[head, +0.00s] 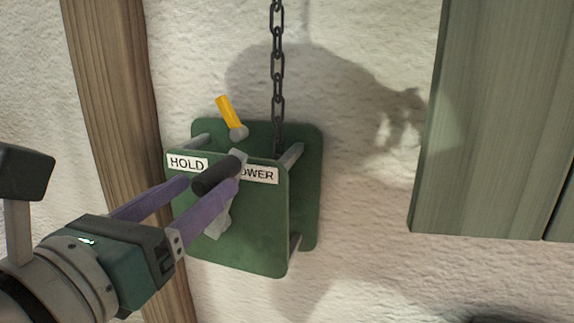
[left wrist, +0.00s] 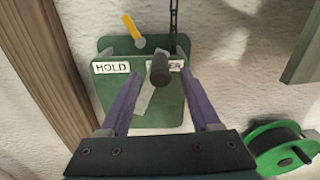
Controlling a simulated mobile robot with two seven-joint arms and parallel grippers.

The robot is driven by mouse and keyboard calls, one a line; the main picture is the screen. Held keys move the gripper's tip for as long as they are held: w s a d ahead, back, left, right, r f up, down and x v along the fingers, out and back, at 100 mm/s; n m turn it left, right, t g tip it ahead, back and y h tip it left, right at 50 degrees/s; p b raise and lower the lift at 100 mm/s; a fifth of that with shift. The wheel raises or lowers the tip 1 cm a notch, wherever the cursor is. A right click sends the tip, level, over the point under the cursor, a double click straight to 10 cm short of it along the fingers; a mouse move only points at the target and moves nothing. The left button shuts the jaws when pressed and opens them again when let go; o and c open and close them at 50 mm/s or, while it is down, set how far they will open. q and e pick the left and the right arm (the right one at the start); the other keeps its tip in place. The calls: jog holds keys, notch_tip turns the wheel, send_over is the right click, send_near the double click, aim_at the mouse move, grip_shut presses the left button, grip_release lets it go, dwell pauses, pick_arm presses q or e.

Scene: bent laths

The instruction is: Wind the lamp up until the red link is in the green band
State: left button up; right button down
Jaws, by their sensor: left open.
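A green winch box (head: 240,235) is fixed to the wall, with a dark chain (head: 277,60) running up out of the view. Its crank has a grey arm (head: 218,222) and a black handle (head: 208,180) sticking out towards me. A yellow lever (head: 228,112) leans up and left, on the side of the HOLD label (head: 187,163); the LOWER label (head: 262,175) is partly covered by the handle. My left gripper (left wrist: 161,80) is open, its purple fingers either side of the black handle (left wrist: 160,70). The lamp, red link and green band are not in view.
A wooden post (head: 110,90) stands just left of the winch. A grey-green shutter or door (head: 490,120) is at the right. In the left wrist view a green reel (left wrist: 268,138) lies lower right. Bare wall separates winch and shutter.

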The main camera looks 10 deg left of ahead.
aim_at(229, 168)
pick_arm(q)
jog(key=w, duration=0.7)
jog(key=shift+w+d+p, duration=0.15)
jog(key=shift+d+p, duration=0.15)
grip_shut()
dwell(1.0)
